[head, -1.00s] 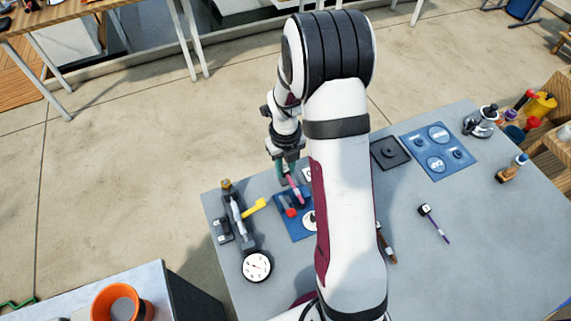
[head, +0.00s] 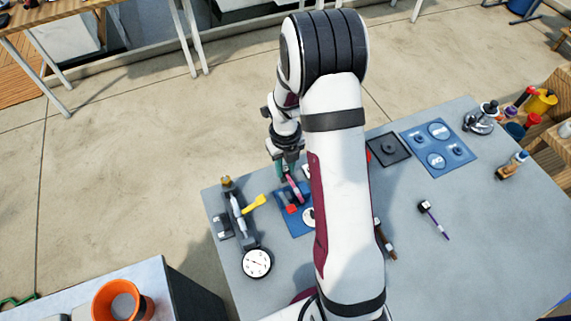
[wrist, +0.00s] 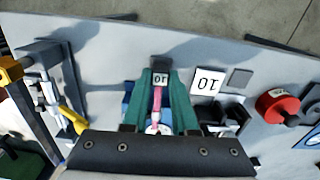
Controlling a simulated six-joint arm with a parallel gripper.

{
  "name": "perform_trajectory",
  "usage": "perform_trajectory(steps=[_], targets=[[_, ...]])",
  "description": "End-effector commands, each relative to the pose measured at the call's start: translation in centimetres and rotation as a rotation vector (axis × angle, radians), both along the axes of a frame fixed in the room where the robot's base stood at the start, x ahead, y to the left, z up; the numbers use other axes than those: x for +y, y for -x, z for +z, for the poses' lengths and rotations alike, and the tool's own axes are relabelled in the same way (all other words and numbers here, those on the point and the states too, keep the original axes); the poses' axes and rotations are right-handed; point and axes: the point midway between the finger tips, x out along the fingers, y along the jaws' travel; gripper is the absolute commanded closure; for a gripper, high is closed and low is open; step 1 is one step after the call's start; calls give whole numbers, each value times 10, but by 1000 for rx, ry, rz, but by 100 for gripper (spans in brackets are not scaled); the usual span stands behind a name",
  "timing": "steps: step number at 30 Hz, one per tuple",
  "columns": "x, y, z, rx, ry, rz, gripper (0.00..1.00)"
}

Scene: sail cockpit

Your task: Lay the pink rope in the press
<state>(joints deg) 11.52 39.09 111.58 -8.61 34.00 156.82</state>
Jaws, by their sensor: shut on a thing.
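My gripper (head: 287,173) is shut on the pink rope (head: 294,190), a short pink piece above the blue mat (head: 284,222). In the wrist view the rope (wrist: 157,98) runs between the green fingers, with a dark end block (wrist: 161,69) labelled 10 just past the tips. I cannot tell whether the rope touches the mat. The press (head: 237,212) seems to be the grey device to the left, with a yellow lever (head: 255,204), a brass knob and a round white dial (head: 257,263). My gripper is to its right and apart from it.
A small block with a purple rod (head: 434,220) lies on the open right side of the table. A black square plate (head: 389,150) and a second blue mat (head: 438,148) lie toward the back. A red round part (wrist: 277,106) shows right of the fingers. My arm hides the table's middle.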

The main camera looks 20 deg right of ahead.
Motion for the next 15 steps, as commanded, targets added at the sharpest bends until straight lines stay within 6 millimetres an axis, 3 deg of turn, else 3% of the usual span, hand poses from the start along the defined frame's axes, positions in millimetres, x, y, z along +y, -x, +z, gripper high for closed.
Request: perform_trajectory(steps=[11,12,15], targets=[[0,0,-10,-1,1,2,100],[0,0,-10,-1,1,3,72],[0,0,-10,-1,1,2,54]])
